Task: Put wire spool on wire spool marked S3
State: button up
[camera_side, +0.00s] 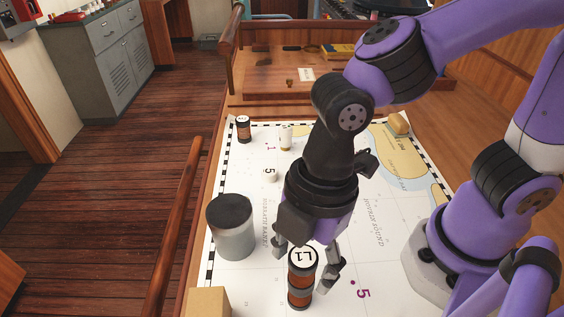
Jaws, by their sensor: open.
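A wire spool labelled L1 (301,276) stands upright on the chart at the front. It has a white top label and orange-brown bands with black between them; I cannot tell whether it is one spool or two stacked. My gripper (304,266) is open and points down over it, with fingers on either side. I cannot tell whether they touch it. Another, smaller-looking wire spool (243,131) stands upright at the chart's far left corner, with black ends, an orange-brown middle and a pale top label too small to read. No S3 mark is readable.
A grey cylinder with a dark top (231,232) stands left of my gripper. A small white cylinder (286,136) and a low white piece (270,175) stand farther back. A yellow block (399,123) lies far right, and a cardboard box (208,301) is front left.

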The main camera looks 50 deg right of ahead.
notch_tip(320, 180, up, 10)
jog(key=d+r, duration=0.1)
jog(key=d, duration=0.1)
jog(key=w+d+f+m+t+h, duration=0.1)
jog(key=w+d+m+t, duration=0.1)
jog(key=d+m, duration=0.6)
jog(key=w+d+f+m+t, duration=0.1)
jog(key=w+d+m+t, duration=0.2)
jog(key=d+m, duration=0.6)
jog(key=shift+d+f+m+t+h, duration=0.3)
jog(key=shift+m+h, duration=0.1)
jog(key=shift+m, duration=0.1)
